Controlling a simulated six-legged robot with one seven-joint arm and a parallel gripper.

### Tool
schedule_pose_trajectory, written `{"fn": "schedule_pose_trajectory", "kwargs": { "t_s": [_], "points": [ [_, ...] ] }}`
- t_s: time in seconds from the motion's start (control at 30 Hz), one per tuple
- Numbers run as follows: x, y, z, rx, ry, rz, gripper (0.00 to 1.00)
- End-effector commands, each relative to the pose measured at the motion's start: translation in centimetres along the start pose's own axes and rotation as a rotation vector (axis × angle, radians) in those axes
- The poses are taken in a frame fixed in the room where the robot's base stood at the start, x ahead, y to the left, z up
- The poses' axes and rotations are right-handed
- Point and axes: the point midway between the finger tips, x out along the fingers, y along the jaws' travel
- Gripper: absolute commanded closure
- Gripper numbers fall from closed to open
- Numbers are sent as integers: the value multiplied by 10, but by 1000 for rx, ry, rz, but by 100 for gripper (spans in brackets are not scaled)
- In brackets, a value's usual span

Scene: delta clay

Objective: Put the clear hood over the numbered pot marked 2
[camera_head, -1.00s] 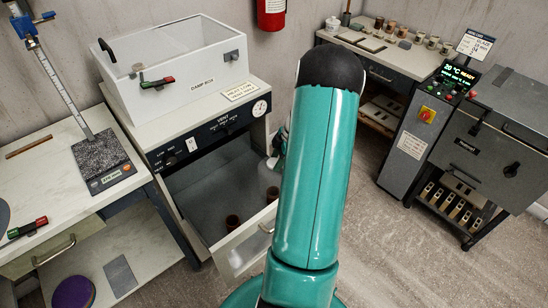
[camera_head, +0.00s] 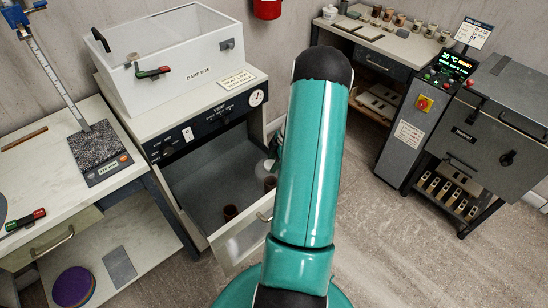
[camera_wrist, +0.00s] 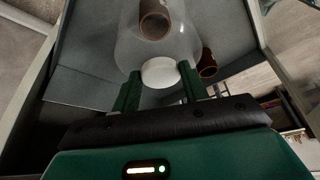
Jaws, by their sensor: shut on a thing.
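My gripper (camera_wrist: 160,84) is shut on the white knob (camera_wrist: 160,72) of the clear hood (camera_wrist: 188,45) in the wrist view. One brown pot (camera_wrist: 155,20) shows through the hood; whether it is inside or only beyond it, I cannot tell. A second brown pot (camera_wrist: 207,63) stands beside the hood on the right. In the head view the hood (camera_head: 263,168) is partly hidden by my arm, close to a brown pot (camera_head: 270,183). Another brown pot (camera_head: 231,212) stands nearer the front of the open drawer. No numbers are readable on the pots.
The drawer's pale front (camera_head: 243,242) and side walls surround the pots. The white damp box (camera_head: 180,60) sits on the cabinet above. A bench (camera_head: 110,155) with a scale is at left, and a grey kiln (camera_head: 490,140) at right. The floor between is clear.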

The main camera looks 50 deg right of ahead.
Motion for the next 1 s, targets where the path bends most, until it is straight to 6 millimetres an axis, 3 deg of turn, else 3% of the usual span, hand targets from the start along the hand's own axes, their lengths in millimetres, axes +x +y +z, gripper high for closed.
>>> {"fn": "schedule_pose_trajectory", "kwargs": {
  "t_s": [0.4, 0.83, 0.87, 0.97, 1.0],
  "points": [
    [26, 0, 11, 1, 0, -1, 93],
    [30, 0, 13, 0, -1, 0, 93],
    [30, 0, 13, 0, -1, 0, 52],
    [30, 0, 13, 0, -1, 0, 33],
    [30, 0, 13, 0, -1, 0, 31]
  ]
}}
